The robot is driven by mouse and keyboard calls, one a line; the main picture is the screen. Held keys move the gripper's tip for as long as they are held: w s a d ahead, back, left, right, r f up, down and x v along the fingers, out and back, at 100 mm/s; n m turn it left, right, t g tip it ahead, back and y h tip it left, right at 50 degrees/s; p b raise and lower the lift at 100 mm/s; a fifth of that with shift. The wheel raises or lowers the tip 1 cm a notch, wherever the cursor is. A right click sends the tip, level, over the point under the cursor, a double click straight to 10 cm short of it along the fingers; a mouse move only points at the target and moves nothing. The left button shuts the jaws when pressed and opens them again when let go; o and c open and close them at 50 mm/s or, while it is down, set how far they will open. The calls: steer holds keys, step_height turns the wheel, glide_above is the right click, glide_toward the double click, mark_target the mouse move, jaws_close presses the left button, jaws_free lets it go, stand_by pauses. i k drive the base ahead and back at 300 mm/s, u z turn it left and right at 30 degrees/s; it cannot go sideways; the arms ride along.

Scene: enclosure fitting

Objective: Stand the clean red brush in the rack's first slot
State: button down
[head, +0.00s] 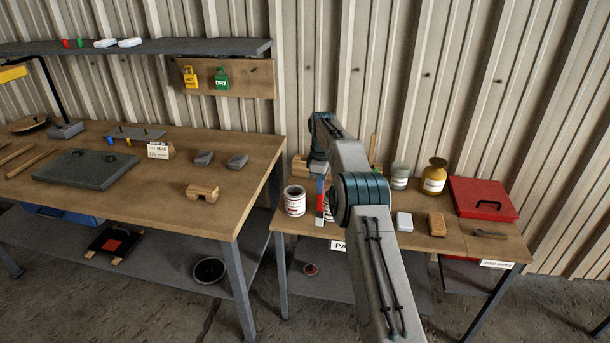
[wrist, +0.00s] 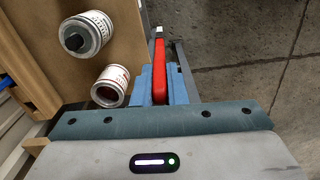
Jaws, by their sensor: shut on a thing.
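The red brush (head: 320,203) hangs upright below my gripper (head: 318,172), which is shut on it above the right-hand table's left part. In the wrist view the red brush (wrist: 172,82) lies between the blue fingers (wrist: 163,88), with a dark and pale end beyond them. Its bristles are too small to judge for cleanness. A wooden block (head: 299,168) behind my gripper may be part of the rack. My arm hides much of that area, so I cannot tell its slots. A thin upright handle (head: 373,148) shows right of the arm.
A white can (head: 295,201) stands left of the brush; two cans (wrist: 84,34) (wrist: 109,87) show in the wrist view. Jars (head: 434,176), a wooden brush (head: 436,224) and a red case (head: 483,198) stand to the right. A gap separates the left workbench (head: 130,190).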

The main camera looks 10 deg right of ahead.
mark_target(305, 173)
steer(key=i, duration=1.5)
